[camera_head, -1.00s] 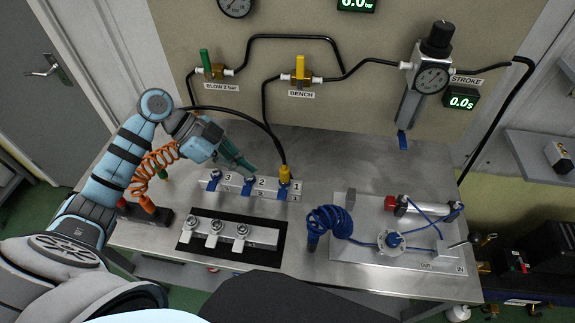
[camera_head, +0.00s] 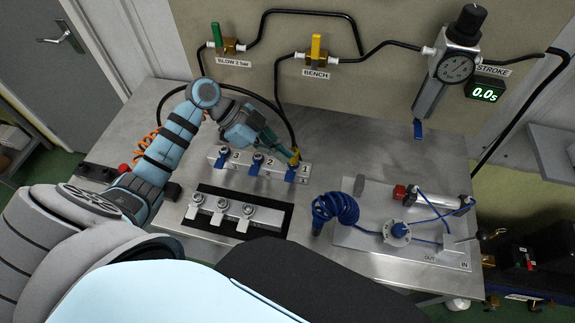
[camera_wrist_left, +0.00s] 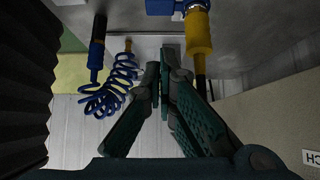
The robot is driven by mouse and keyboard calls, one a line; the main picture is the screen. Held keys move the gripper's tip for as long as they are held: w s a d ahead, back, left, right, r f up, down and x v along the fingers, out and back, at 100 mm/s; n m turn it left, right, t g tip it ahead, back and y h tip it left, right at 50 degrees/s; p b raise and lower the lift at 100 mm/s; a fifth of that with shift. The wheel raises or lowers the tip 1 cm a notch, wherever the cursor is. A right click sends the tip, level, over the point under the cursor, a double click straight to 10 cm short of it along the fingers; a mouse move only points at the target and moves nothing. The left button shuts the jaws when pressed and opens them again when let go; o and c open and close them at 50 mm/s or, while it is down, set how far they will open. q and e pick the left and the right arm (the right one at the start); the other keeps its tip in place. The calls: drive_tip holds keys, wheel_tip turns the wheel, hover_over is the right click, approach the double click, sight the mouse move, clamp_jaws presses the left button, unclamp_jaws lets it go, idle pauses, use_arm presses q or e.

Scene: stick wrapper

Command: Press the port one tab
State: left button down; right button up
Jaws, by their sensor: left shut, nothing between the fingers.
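The light manifold block (camera_head: 216,155) carries ports numbered 3, 2 and 1, each with a blue tab. The port one tab (camera_head: 291,174) is at the block's right end, below the yellow connector (camera_head: 295,156) plugged in there. In the left wrist view the yellow connector (camera_wrist_left: 199,32) stands at the top, just right of the fingertips, with blue port parts (camera_wrist_left: 165,7) beyond it. My left gripper (camera_head: 288,153) is shut and empty, its tips close beside the yellow connector; it also shows in the left wrist view (camera_wrist_left: 163,65). I cannot tell whether they touch. My right gripper is out of view.
A black hose leaves the yellow connector behind my fingers. A fixture with clamps (camera_head: 222,213) lies in front of the block. A coiled blue hose (camera_head: 335,208) and a plate with a cylinder (camera_head: 435,203) stand to the right. The bench behind the cylinder is clear.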

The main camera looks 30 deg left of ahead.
sight(287, 178)
use_arm(q)
drive_tip(key=f, duration=0.1)
drive_tip(key=d+f, duration=0.1)
drive_tip(key=f, duration=0.1)
drive_tip(key=d+f, duration=0.1)
drive_tip(key=shift+s+f, duration=0.25)
drive_tip(key=shift+f, duration=0.4)
drive_tip(key=shift+w+a+f, duration=0.1)
drive_tip(key=shift+w+f, duration=0.1)
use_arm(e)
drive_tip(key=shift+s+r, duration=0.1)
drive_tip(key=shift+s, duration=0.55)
